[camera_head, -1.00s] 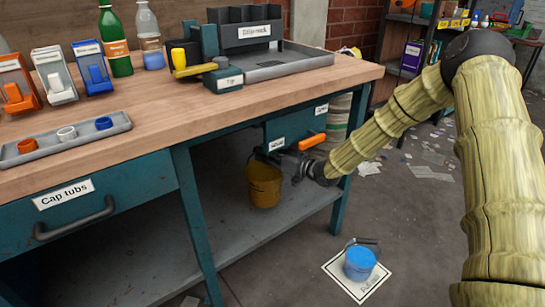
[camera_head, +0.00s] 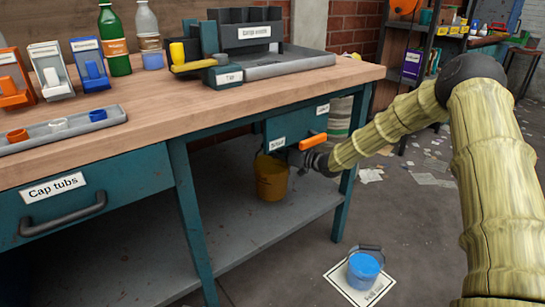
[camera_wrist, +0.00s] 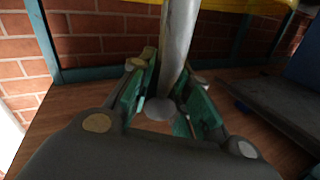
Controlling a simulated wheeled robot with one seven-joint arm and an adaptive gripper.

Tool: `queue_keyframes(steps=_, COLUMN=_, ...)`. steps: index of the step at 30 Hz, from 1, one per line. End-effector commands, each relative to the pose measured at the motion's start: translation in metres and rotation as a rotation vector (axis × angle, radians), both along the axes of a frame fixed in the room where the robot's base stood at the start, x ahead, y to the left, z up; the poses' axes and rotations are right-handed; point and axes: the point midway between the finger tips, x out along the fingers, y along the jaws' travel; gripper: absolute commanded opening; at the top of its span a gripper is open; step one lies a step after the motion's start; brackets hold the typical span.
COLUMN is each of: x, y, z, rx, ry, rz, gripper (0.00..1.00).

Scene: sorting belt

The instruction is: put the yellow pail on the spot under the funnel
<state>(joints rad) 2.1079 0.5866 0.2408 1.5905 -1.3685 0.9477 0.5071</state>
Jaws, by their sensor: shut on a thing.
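The yellow pail (camera_head: 272,180) is under the bench in the head view, below a teal box with an orange lever. My gripper (camera_head: 312,161) is just right of the pail's top, partly hidden by my arm. In the wrist view my gripper (camera_wrist: 172,108) is shut on a grey rod (camera_wrist: 178,45), which looks like the pail's handle. A strip of the yellow pail (camera_wrist: 225,4) shows at the top edge there. I cannot tell whether the pail's base touches the lower shelf. I cannot make out a marked spot or a funnel mouth.
The teal box (camera_head: 290,128) and its orange lever (camera_head: 313,141) are close above my gripper. The bench leg (camera_head: 193,220) and lower shelf (camera_head: 235,228) bound the space. A blue pail (camera_head: 363,270) stands on a white floor mat (camera_head: 340,278).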

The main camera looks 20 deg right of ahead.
Motion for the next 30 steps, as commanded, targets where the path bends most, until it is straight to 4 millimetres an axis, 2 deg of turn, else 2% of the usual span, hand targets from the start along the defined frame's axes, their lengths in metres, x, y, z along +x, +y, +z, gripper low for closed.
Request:
queue_keyframes(steps=5, x=0.0, y=0.0, z=-0.02, rx=0.001, ry=-0.004, rz=-0.001, gripper=0.0)
queue_keyframes(steps=15, x=0.0, y=0.0, z=-0.021, rx=0.0, ry=-0.003, rz=0.0, gripper=0.0)
queue_keyframes(steps=16, x=0.0, y=0.0, z=-0.023, rx=-0.001, ry=0.0, rz=0.0, gripper=0.22)
queue_keyframes(steps=19, x=0.0, y=0.0, z=-0.023, rx=-0.001, ry=-0.001, rz=0.0, gripper=0.38)
queue_keyframes(steps=25, x=-0.003, y=-0.004, z=-0.021, rx=-0.001, ry=-0.001, rz=-0.001, gripper=0.4)
queue_keyframes(steps=30, x=-0.019, y=-0.018, z=-0.018, rx=0.0, ry=0.0, rz=-0.002, gripper=0.4)
